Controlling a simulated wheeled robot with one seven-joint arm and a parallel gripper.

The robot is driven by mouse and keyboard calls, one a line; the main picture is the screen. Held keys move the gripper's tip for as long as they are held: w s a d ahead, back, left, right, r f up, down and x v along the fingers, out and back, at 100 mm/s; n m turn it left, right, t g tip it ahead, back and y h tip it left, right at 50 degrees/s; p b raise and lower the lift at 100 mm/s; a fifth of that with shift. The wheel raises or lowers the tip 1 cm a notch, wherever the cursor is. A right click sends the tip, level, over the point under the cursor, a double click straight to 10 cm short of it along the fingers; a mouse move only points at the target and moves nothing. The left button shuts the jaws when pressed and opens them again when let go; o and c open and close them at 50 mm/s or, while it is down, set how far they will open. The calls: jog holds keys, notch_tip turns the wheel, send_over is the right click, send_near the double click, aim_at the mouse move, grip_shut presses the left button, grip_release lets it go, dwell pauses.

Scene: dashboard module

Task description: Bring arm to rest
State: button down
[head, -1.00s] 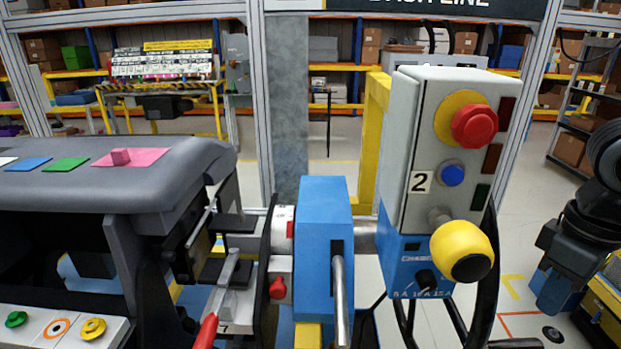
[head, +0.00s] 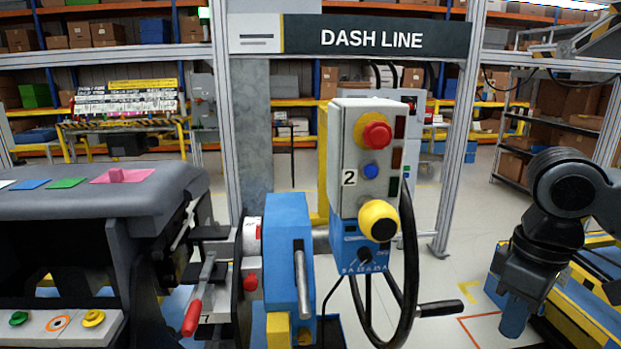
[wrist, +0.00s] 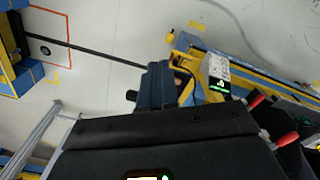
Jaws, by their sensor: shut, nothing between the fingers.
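My black arm hangs at the right of the head view, bent downward. My gripper (head: 514,316) is at its lower end, pointing down, shut and empty. It is to the right of the control box and apart from it. In the wrist view my gripper (wrist: 160,82) shows as dark blue fingers close together, with floor and blue-and-yellow structure beyond them.
A grey control box (head: 345,125) with a red button and yellow knob stands mid-view on a blue fixture (head: 287,245). A black handle (head: 440,309) sticks out rightward. The dashboard (head: 110,195) is at left.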

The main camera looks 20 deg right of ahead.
jog(key=w+a+r+m+t+y, duration=0.1)
jog(key=w+a+r+t+y, duration=0.3)
jog(key=a, duration=0.6)
jog(key=w+a+r+m+t+y, duration=0.1)
jog(key=w+a+r+t+y, duration=0.2)
jog(key=w+a+t, duration=0.5)
jog(key=w+a+r+m+t+y, duration=0.1)
jog(key=a+r+m+t+y, duration=0.15)
jog(key=a, duration=0.95)
jog(key=s+d+f+m+t+h+b, duration=0.1)
jog(key=s+d+f+m+h, duration=0.2)
jog(key=s+f, duration=0.5)
jog(key=s+d+f+m+t+h, duration=0.1)
jog(key=s+f+m+h, duration=0.2)
jog(key=s+f+h, duration=0.45)
jog(key=s+d+f+n+g, duration=0.1)
jog(key=s+d+n, duration=0.2)
jog(key=s, duration=0.8)
jog(key=s+d+f+n+y, duration=0.1)
jog(key=s+d+n, duration=0.3)
jog(key=s, duration=0.6)
jog(key=shift+s+f+n+g, duration=0.3)
jog(key=shift+s+n+g, duration=0.05)
